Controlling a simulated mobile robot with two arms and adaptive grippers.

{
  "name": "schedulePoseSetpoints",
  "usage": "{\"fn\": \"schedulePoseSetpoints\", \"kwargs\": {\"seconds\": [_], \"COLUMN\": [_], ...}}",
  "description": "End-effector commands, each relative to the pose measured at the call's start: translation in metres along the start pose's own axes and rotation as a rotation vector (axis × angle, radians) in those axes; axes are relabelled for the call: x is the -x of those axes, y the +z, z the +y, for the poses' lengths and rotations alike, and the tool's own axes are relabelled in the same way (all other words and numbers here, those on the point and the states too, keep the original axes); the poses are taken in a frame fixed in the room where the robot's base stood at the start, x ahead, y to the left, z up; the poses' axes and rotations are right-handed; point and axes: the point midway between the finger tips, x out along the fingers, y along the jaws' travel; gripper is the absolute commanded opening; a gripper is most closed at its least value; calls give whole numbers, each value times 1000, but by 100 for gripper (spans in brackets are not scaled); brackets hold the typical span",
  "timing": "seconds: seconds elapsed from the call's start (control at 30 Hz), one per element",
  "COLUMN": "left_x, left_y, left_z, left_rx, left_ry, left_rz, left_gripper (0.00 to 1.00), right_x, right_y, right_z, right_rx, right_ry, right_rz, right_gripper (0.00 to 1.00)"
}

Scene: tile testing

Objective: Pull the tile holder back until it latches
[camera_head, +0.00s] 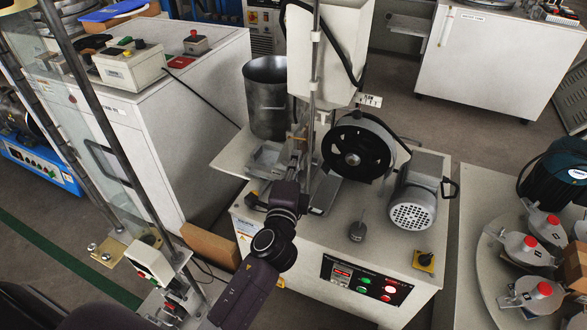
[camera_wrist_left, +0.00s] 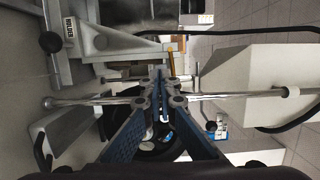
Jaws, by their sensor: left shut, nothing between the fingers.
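The testing machine (camera_head: 310,240) stands in the middle of the head view, with a dark wheel (camera_head: 358,147) on top. Metal parts left of the wheel, likely the tile holder (camera_head: 266,158), are partly hidden by my left arm; I cannot tell whether it is latched. A metal frame with a black knob, likely of the same assembly, shows in the left wrist view (camera_wrist_left: 85,38). My left gripper (camera_head: 298,160) reaches in beside the wheel. Its blue fingers (camera_wrist_left: 163,85) are shut and empty, close to a thin metal rod (camera_wrist_left: 105,101). My right gripper is out of view.
A white hopper (camera_head: 330,50) hangs over the machine and a metal bucket (camera_head: 267,95) stands behind it. A motor (camera_head: 415,195) is right of the wheel. The control panel (camera_head: 360,285) is on the front. A round table (camera_head: 490,270) stands at the right.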

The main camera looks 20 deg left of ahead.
Motion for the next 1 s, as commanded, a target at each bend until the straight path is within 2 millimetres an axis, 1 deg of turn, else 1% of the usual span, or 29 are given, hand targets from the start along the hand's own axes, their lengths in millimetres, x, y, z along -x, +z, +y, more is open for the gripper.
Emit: {"fn": "schedulePoseSetpoints", "kwargs": {"seconds": [0.03, 0.1, 0.2, 0.3, 0.43, 0.77, 0.83, 0.93, 1.0], "left_x": [-9, -18, -28, -34, -37, -38, -39, -42, -45], "left_y": [0, 0, 0, 0, 0, 2, 8, 21, 34], "left_z": [0, 0, 0, 0, 0, 0, 0, 0, -1], "left_rx": [-1, -1, 0, 0, 0, 0, -1, -2, -3], "left_ry": [-2, -1, 0, 0, 1, 1, 2, 2, 2], "left_rz": [0, -1, 0, -1, -1, -1, -2, -3, -5], "left_gripper": [0, 0, 0, 0, 0, 0, 0, 0, 0], "right_x": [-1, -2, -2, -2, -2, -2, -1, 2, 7], "right_y": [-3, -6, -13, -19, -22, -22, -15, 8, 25], "right_z": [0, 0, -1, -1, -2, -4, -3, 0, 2], "right_rx": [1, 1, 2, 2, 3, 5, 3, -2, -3], "right_ry": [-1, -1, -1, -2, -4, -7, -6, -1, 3], "right_rz": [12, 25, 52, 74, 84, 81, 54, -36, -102], "right_gripper": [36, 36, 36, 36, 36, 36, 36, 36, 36]}}
